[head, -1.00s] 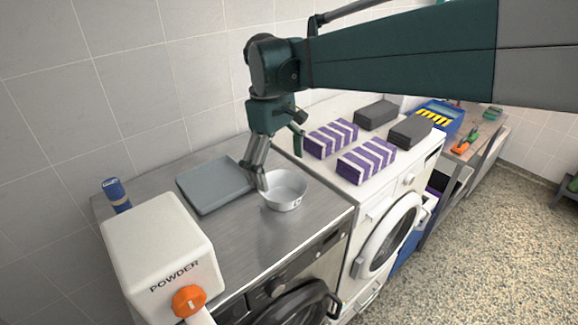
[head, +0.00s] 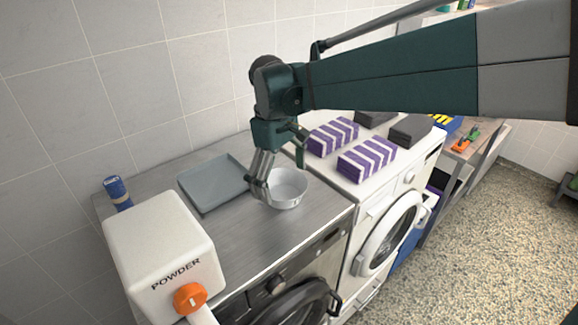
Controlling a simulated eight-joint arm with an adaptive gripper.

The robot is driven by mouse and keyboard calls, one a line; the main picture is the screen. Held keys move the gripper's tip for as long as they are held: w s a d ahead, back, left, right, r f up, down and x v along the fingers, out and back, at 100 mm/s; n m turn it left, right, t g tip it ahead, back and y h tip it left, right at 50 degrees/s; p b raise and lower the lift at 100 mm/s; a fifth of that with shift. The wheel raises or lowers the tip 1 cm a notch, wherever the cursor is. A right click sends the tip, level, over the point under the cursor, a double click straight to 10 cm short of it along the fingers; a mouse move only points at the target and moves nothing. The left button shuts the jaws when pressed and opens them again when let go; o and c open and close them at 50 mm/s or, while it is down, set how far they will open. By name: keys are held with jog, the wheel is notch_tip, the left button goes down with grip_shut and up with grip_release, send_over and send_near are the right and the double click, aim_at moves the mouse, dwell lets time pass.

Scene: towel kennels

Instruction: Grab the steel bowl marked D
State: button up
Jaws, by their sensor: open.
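The steel bowl (head: 290,200) stands upright on the brushed metal top of the dark-fronted washer. It is round and shiny, with a small dark mark low on its front wall that is too small to read clearly. My gripper (head: 264,193) is open and points down at the bowl's left rim. Its fingers overlap the left edge of the bowl in the picture. I cannot tell whether they touch the bowl or straddle its wall.
A grey tray (head: 212,184) lies left of the bowl. A white powder box (head: 160,250) with an orange knob and a blue can (head: 117,192) stand further left. Purple-striped towels (head: 366,159) and dark grey towels (head: 410,130) lie on the white washer (head: 337,177) to the right.

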aim_at(284, 196)
jog(key=shift+d+f, duration=0.1)
jog(key=shift+f, duration=0.9)
jog(key=shift+c, duration=0.5)
jog(key=c, duration=0.8)
jog(key=shift+c, duration=0.2)
jog(key=shift+r, duration=0.15)
notch_tip(284, 196, up, 10)
